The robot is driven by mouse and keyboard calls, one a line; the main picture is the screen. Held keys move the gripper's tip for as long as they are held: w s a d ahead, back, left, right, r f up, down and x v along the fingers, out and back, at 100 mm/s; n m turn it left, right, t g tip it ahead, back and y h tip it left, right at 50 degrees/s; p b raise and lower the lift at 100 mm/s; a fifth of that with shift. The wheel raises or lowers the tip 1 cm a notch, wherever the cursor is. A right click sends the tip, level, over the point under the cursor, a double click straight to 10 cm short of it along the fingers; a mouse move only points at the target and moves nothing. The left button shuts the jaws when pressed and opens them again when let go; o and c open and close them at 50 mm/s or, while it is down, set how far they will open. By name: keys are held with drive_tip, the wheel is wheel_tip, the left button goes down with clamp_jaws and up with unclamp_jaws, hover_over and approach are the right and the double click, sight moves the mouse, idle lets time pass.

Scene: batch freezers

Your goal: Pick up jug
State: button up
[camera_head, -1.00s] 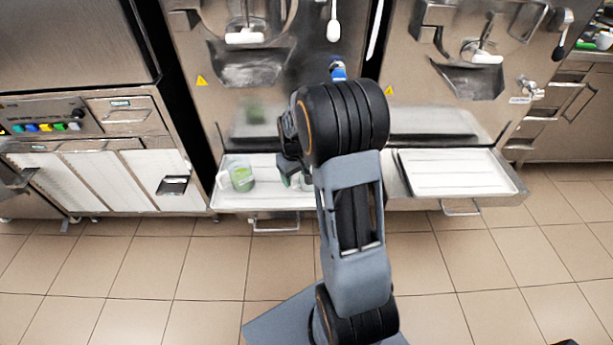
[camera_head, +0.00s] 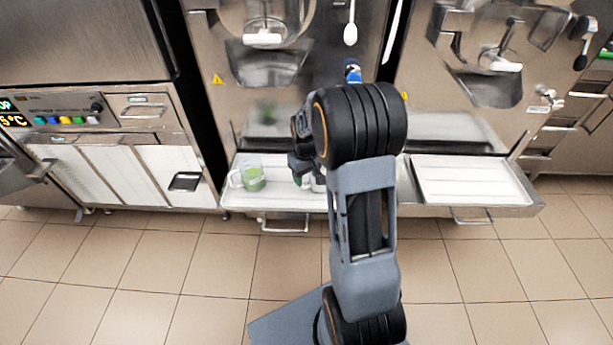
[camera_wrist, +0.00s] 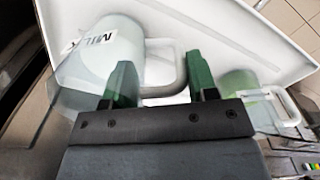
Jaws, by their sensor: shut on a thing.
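A pale translucent jug (camera_wrist: 98,55) labelled MILK fills the left of the wrist view. Its handle (camera_wrist: 165,82) passes between the green fingers of my gripper (camera_wrist: 160,75), which is shut on it. In the head view my gripper (camera_head: 301,165) is over the left white tray (camera_head: 285,197), and only a small part of the held jug (camera_head: 318,183) shows behind my arm. A second jug (camera_head: 252,178) with green contents stands on the same tray to the left. It also shows right of the fingers in the wrist view (camera_wrist: 240,85).
Steel freezer machines rise behind the trays, with a dispensing lever (camera_head: 351,25) above my arm. Another white tray (camera_head: 470,182) to the right is empty. A cabinet with a control panel (camera_head: 60,118) stands at the left. The tiled floor (camera_head: 170,270) in front is clear.

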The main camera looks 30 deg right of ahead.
drive_tip(key=shift+r, duration=0.7)
drive_tip(key=s+a+r+p, duration=0.3)
drive_tip(key=s+a+r, duration=0.6)
drive_tip(key=a+r, duration=0.1)
drive_tip(key=shift+s+r, duration=0.3)
drive_tip(key=shift+r, duration=0.15)
idle(0.9)
